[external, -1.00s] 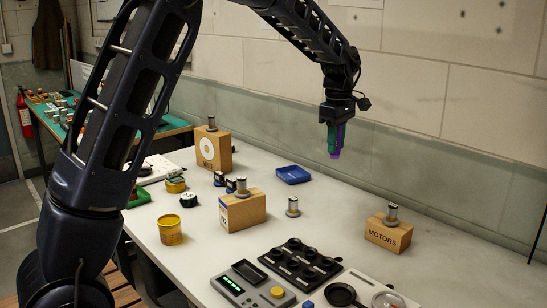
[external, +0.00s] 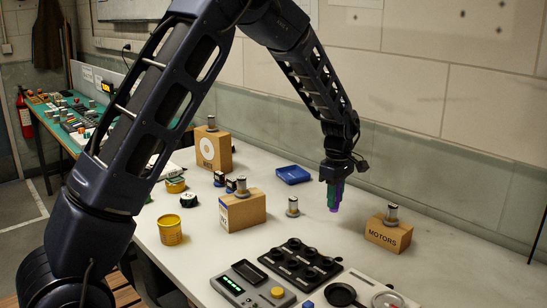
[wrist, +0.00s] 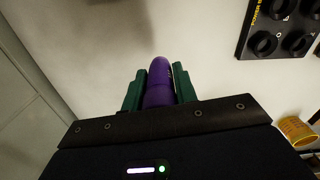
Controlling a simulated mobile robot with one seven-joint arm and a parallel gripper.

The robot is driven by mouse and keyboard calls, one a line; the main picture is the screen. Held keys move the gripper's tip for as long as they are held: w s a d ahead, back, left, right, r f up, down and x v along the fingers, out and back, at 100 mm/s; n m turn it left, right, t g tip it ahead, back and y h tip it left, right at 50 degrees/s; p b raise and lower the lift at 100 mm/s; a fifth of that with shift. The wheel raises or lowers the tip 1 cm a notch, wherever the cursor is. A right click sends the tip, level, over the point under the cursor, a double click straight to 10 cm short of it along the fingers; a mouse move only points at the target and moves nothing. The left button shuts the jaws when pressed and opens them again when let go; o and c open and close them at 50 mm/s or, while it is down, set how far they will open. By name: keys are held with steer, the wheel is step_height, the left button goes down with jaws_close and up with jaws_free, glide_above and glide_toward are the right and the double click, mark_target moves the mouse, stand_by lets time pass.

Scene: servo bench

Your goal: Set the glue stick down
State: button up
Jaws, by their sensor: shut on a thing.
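The glue stick (wrist: 160,84) is purple and sits between the two green fingers of my gripper (wrist: 158,92) in the wrist view. In the external view my gripper (external: 335,190) points down with the purple glue stick (external: 333,207) showing at its fingertips. The gripper is shut on it. The glue stick's lower end looks to be above the white bench top (external: 290,226), with bare surface around it; the exact gap is hard to tell.
The box marked MOTORS (external: 388,235) stands to the right with a metal cylinder on top. A small cylinder (external: 292,207) stands to the left, and a blue tray (external: 292,174) lies behind. A black knob panel (external: 300,262) lies in front. The wall runs behind the bench.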

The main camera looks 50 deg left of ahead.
mark_target(334, 210)
steer(key=shift+f, duration=2.3)
steer(key=shift+f, duration=0.1)
steer(key=o, duration=0.9)
steer(key=shift+o, duration=0.2)
